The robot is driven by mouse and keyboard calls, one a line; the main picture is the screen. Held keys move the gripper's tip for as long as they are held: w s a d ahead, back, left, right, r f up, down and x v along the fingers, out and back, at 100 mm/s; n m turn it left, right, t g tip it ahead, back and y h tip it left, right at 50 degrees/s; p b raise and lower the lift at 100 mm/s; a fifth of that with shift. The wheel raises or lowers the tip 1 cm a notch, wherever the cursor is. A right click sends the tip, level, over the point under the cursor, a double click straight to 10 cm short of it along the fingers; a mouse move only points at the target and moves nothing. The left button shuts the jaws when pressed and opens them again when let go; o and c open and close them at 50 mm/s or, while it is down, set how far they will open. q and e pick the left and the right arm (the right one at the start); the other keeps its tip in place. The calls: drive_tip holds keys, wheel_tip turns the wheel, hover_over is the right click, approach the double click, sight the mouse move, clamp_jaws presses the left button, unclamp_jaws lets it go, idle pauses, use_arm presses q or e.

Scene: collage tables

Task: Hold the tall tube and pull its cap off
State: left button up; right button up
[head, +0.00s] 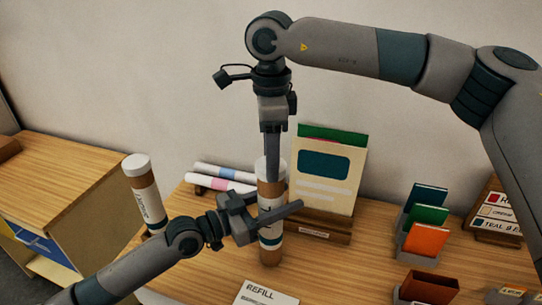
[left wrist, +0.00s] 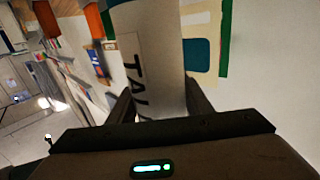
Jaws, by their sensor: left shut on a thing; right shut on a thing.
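The tall tube (head: 271,236) stands upright on the wooden table, brown with a white label. It fills the upper middle of the left wrist view (left wrist: 152,60), where the letters "TAL" show on its label. My left gripper (head: 272,212) is shut on the tube's middle, coming from the left, with one finger across its front. The white cap (head: 260,168) is at the tube's top. My right gripper (head: 271,172) points straight down from above and is shut on the cap; its finger hides part of it. I cannot tell whether the cap is still seated.
Another white-capped tube (head: 146,195) stands at the left. Rolled papers (head: 222,178) lie behind. A pad on a wooden stand (head: 325,172) is close behind right. Card holders (head: 424,240) and a brown box (head: 430,288) are further right. A refill sheet (head: 262,294) lies in front.

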drive_tip(key=shift+r, duration=0.2)
drive_tip(key=shift+r, duration=0.75)
drive_tip(key=shift+r, duration=0.15)
idle(0.3)
drive_tip(key=shift+r, duration=2)
use_arm(q)
drive_tip(key=o, duration=1.6)
